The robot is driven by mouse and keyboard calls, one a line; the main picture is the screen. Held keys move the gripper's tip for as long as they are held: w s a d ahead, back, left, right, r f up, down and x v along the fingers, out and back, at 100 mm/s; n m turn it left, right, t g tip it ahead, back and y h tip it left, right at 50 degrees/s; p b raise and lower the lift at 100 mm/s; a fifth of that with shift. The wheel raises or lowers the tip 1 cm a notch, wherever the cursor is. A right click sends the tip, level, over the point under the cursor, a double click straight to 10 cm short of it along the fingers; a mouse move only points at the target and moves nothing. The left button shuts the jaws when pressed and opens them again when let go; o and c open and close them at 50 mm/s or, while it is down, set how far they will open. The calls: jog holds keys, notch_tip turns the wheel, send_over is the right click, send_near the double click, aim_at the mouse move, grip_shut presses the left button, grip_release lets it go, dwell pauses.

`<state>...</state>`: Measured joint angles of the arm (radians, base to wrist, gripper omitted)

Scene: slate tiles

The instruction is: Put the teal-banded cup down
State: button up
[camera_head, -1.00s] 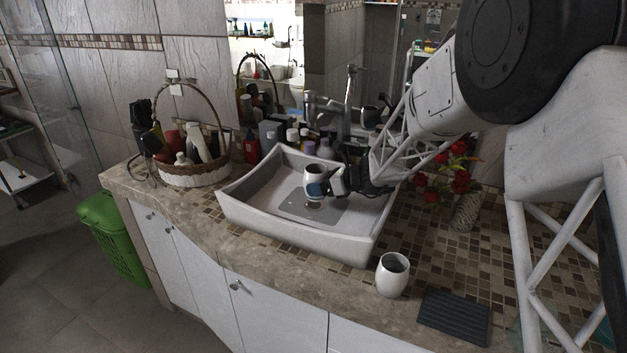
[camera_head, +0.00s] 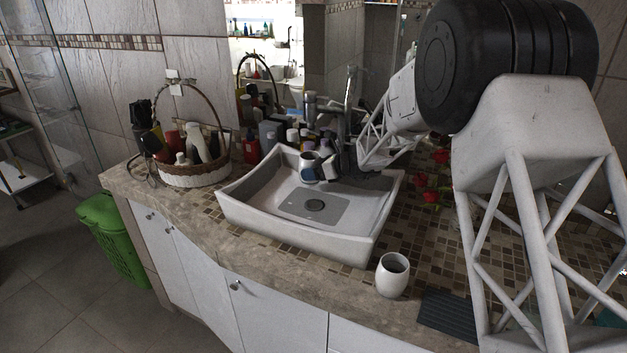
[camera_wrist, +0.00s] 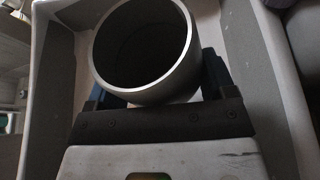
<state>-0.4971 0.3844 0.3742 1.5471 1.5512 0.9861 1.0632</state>
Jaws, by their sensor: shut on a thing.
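A white cup with a dark band (camera_head: 307,167) is held over the back part of the sink; the band's colour is hard to tell in this light. My gripper (camera_head: 319,171) is shut on this cup from the right. In the wrist view the cup (camera_wrist: 146,88) stands between the two dark fingers, its round mouth facing the camera and its inside looking empty. The fingers hide part of its sides. The sink basin (camera_head: 300,231) lies below the cup, with its drain in plain sight.
A second white cup (camera_head: 391,278) stands on the counter in front of the sink, beside a dark ribbed mat (camera_head: 447,314). A wicker basket (camera_head: 194,176) of bottles stands at left. Several bottles crowd behind the sink near the tap (camera_head: 348,100). Red flowers (camera_head: 428,185) are at right.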

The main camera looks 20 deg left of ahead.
jog(key=shift+f, duration=0.1)
jog(key=shift+f, duration=1.65)
jog(key=shift+f, duration=0.1)
jog(key=o, duration=1.1)
jog(key=v, duration=1.2)
jog(key=shift+s+d, duration=0.1)
